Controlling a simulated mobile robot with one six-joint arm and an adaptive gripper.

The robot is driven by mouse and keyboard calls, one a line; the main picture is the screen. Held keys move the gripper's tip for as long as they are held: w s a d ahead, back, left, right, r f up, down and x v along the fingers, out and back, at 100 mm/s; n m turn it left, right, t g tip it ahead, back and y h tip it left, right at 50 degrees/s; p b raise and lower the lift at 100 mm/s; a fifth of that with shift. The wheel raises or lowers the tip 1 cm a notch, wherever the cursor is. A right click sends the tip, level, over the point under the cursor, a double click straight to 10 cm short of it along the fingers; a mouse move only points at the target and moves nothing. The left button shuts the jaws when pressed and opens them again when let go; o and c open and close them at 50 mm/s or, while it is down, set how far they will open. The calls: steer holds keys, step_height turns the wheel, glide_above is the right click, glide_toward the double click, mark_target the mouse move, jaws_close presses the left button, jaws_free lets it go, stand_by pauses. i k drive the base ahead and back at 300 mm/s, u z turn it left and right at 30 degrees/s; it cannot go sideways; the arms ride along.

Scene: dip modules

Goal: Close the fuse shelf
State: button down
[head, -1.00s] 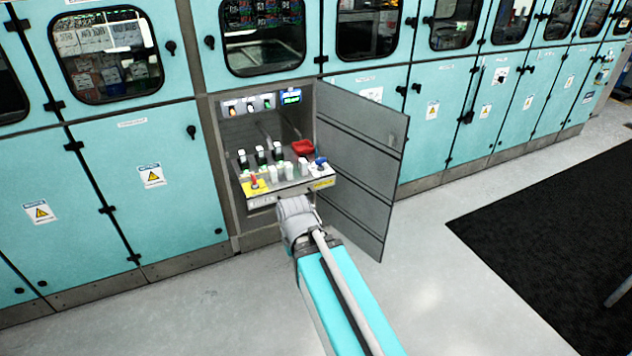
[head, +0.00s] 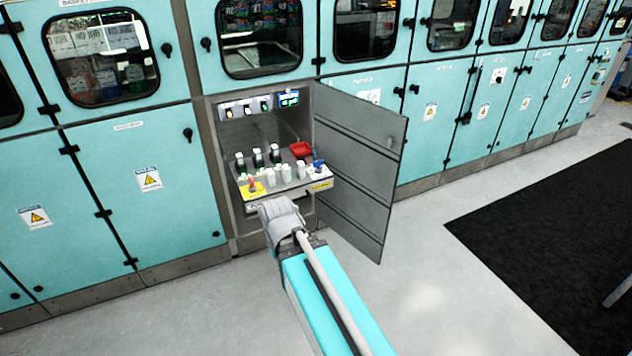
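The fuse shelf (head: 318,184) sticks out of an open cabinet compartment (head: 228,140). It carries white and black cylindrical fuses (head: 272,173), a red part (head: 301,149), a yellow plate with a red knob and a blue knob on the right. The compartment's grey door (head: 362,165) stands wide open to the right of the shelf. My arm reaches up from the bottom, and its grey wrist is just in front of and below the shelf's front left part. My gripper's fingers are hidden behind the wrist. I cannot tell whether it touches the shelf.
Teal cabinets (head: 140,200) with windows and black handles line the wall on both sides. A small lit display (head: 289,99) and indicators sit at the top of the compartment. A black mat (head: 550,230) lies on the right; the grey floor in front is clear.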

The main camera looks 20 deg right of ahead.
mark_target(316, 180)
steer(key=i, duration=0.9)
